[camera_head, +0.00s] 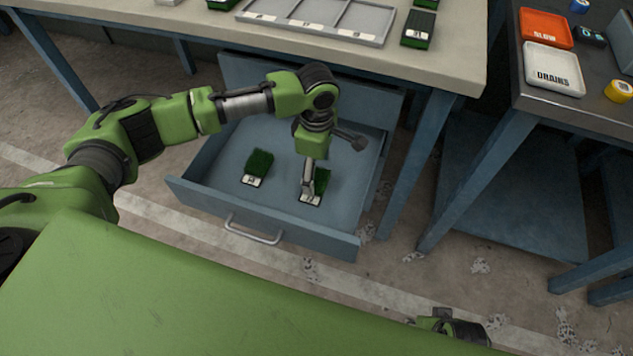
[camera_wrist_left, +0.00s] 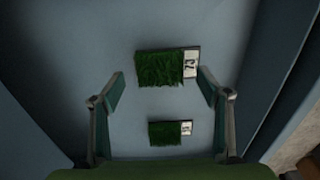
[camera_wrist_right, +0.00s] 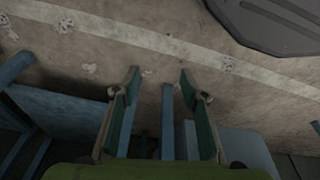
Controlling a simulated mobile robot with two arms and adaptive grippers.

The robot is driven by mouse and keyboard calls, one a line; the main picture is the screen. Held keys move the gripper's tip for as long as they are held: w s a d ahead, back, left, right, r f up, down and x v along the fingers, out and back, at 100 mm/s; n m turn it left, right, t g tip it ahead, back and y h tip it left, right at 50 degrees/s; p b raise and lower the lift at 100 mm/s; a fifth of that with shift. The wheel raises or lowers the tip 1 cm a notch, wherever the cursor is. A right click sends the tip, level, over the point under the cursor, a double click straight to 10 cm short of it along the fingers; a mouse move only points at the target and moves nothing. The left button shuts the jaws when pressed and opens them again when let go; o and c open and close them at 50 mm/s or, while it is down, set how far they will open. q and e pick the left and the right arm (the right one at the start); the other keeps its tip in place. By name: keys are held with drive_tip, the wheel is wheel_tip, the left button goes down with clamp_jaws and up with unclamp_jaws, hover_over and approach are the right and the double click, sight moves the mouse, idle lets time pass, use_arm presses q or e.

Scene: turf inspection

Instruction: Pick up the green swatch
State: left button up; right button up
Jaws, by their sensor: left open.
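Two green turf swatches with white number labels lie in the open drawer. One swatch (camera_head: 258,165) is at the drawer's middle left; the other swatch (camera_head: 325,182) is to its right, partly hidden by my left gripper (camera_head: 310,182). In the left wrist view, a larger-looking swatch (camera_wrist_left: 160,68) labelled 73 shows between and just beyond the open fingertips, and a smaller-looking swatch (camera_wrist_left: 164,134) shows lower down. My left gripper points down and holds nothing; contact cannot be told. My right gripper (camera_wrist_right: 160,82) is open and empty, over the floor.
The blue drawer (camera_head: 212,197) has raised walls and a front handle (camera_head: 252,231). Above it, the workbench (camera_head: 455,60) holds a divided grey tray (camera_head: 375,38) and more turf swatches (camera_head: 418,29). A dark table at right bears an orange SLOW tray (camera_head: 545,28) and a white DRAINS tray (camera_head: 553,69).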

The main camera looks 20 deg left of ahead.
use_arm(q)
drive_tip(key=shift+f, duration=1.15)
use_arm(e)
wheel_tip(320, 180, up, 2)
drive_tip(key=shift+w+r, duration=0.15)
drive_tip(key=shift+r, duration=0.05)
use_arm(q)
drive_tip(key=c, duration=0.8)
drive_tip(key=shift+r, duration=0.15)
